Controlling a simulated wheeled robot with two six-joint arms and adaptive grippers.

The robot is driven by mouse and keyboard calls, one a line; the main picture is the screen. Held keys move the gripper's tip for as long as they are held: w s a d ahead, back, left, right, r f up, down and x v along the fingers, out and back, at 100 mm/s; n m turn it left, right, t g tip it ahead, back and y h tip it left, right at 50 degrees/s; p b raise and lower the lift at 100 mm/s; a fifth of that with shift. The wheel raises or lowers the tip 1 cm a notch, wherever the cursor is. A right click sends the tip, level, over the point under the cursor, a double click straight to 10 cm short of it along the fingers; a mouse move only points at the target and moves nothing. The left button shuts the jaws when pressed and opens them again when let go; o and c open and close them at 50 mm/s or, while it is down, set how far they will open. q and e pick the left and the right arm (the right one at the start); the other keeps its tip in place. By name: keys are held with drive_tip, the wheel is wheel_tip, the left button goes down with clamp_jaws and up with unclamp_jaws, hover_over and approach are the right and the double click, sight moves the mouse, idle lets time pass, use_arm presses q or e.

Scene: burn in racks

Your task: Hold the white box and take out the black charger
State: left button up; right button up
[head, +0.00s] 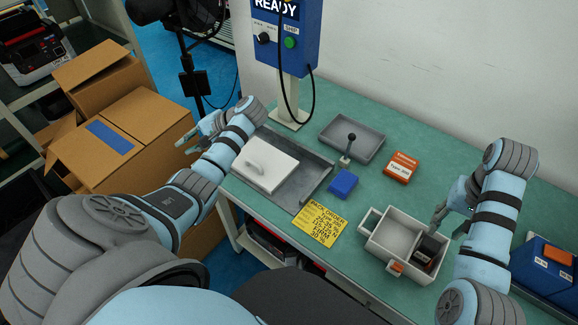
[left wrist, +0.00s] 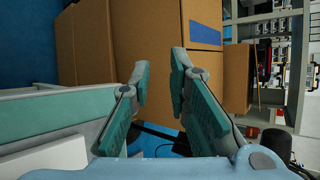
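The open white box (head: 378,248) stands at the right of the green table, with a loop handle on its left side and an orange tab on its front. The black charger (head: 428,251) sits inside its right part. My right gripper (head: 440,217) is just behind the box's back right side, above the charger; contact and finger opening are unclear. My left gripper (head: 196,136) is far from the box, beyond the table's left edge. In the left wrist view it (left wrist: 160,68) is open and empty, with the cardboard boxes behind its fingers.
A white lid-like piece with a handle (head: 270,170) lies on a grey tray (head: 312,178). A blue bin (head: 540,272) stands right; cardboard boxes (head: 130,140) left.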

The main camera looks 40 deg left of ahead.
use_arm(q)
drive_tip(key=w+d+f+t+h, duration=0.3)
drive_tip(key=w+d, duration=0.4)
drive_tip(key=d, duration=0.7)
use_arm(e)
drive_tip(key=shift+d, duration=0.1)
use_arm(q)
wheel_tip(320, 180, up, 4)
drive_tip(key=m+t+h, duration=0.2)
drive_tip(key=t+h, duration=0.1)
drive_tip(key=h, duration=0.4)
hover_over(366, 218)
use_arm(e)
drive_tip(key=shift+d, duration=0.1)
use_arm(q)
wheel_tip(366, 218, down, 15)
drive_tip(key=shift+r, duration=0.2)
